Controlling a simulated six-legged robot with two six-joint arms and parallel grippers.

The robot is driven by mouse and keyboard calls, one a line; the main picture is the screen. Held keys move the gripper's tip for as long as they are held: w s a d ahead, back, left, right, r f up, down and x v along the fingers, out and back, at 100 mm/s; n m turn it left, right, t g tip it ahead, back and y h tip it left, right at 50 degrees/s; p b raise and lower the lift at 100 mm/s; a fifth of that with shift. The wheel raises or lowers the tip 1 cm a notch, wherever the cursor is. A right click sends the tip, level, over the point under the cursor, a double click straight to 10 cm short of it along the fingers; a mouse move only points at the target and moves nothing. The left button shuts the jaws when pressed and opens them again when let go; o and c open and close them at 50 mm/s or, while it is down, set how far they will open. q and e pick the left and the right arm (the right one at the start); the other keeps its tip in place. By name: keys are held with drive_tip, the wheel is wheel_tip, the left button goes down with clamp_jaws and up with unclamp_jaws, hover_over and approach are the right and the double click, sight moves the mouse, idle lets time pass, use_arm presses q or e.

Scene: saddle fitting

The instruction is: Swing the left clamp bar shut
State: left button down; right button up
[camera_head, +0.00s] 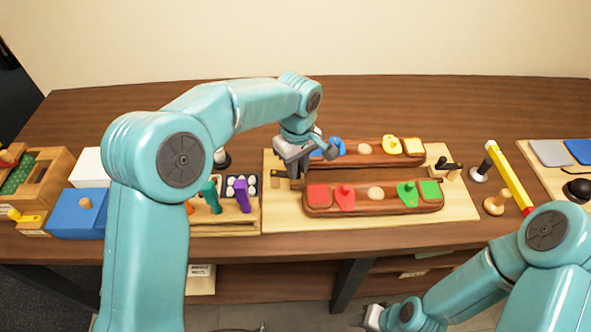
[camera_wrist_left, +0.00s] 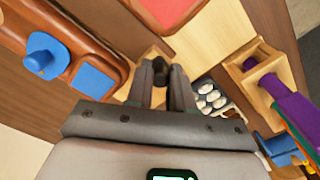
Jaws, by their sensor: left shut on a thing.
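My left gripper (camera_head: 294,181) points down at the left end of the pale wooden board (camera_head: 283,212). In the left wrist view its two fingers (camera_wrist_left: 160,82) are shut on a small dark piece, the left clamp bar (camera_wrist_left: 160,68). In the head view the fingers hide most of that bar, so I cannot tell its angle. The two long red-brown holders (camera_head: 376,208) lie on the board to the right of the gripper, with coloured pieces in them. My right gripper (camera_head: 374,317) is at the bottom edge, small and partly cut off.
A black clamp handle (camera_head: 448,163) sits at the board's right end. A tool rack (camera_head: 225,215) with teal and purple handles stands close left of the board. A blue box (camera_head: 78,222) is further left. The table behind is clear.

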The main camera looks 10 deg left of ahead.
use_arm(q)
drive_tip(key=shift+w+a+n, duration=0.15)
drive_tip(key=shift+w+n, duration=0.35)
drive_tip(key=shift+n, duration=0.6)
drive_tip(key=c, duration=1)
unclamp_jaws()
drive_tip(key=shift+w, duration=0.15)
drive_tip(key=shift+r, duration=0.3)
wheel_tip(320, 180, up, 16)
drive_tip(key=p, duration=0.1)
drive_tip(key=shift+f, duration=0.15)
